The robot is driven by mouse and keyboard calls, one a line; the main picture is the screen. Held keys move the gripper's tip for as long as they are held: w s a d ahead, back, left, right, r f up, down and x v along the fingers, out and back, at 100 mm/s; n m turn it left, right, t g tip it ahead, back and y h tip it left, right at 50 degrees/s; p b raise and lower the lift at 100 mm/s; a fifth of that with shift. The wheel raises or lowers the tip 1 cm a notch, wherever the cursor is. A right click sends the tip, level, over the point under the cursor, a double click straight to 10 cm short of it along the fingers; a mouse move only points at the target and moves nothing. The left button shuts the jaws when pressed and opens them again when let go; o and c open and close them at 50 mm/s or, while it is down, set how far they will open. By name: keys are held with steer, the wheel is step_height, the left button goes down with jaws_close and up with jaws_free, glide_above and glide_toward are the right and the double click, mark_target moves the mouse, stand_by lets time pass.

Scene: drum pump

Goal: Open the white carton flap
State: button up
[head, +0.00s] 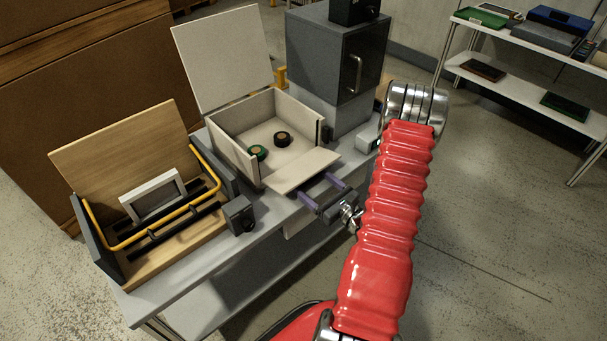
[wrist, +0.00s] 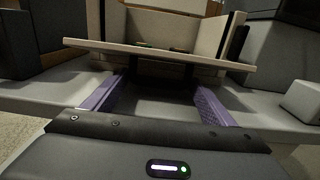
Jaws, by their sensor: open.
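The white carton (head: 232,158) stands on the grey bench with its large back panel (head: 225,58) raised. Its front flap (head: 303,170) sticks out from the front side, roughly level, and the carton's inside is exposed. My gripper (head: 316,184) is open and empty at the flap's outer edge. In the wrist view the flap (wrist: 160,53) spans across, just beyond and above the purple fingertips. Both fingers show there, wide apart, with nothing between them (wrist: 160,90). I cannot tell whether a fingertip touches the flap.
Two small round items, one green-rimmed (head: 257,152) and one dark (head: 282,139), lie inside the carton. A wooden box with a yellow handle (head: 125,242) stands left. A grey cabinet (head: 335,60) stands behind right. Shelves (head: 530,85) stand far right.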

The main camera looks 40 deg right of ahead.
steer(key=shift+w, duration=2.2)
steer(key=shift+c, duration=0.4)
steer(key=c, duration=1.2)
steer(key=shift+o, duration=0.2)
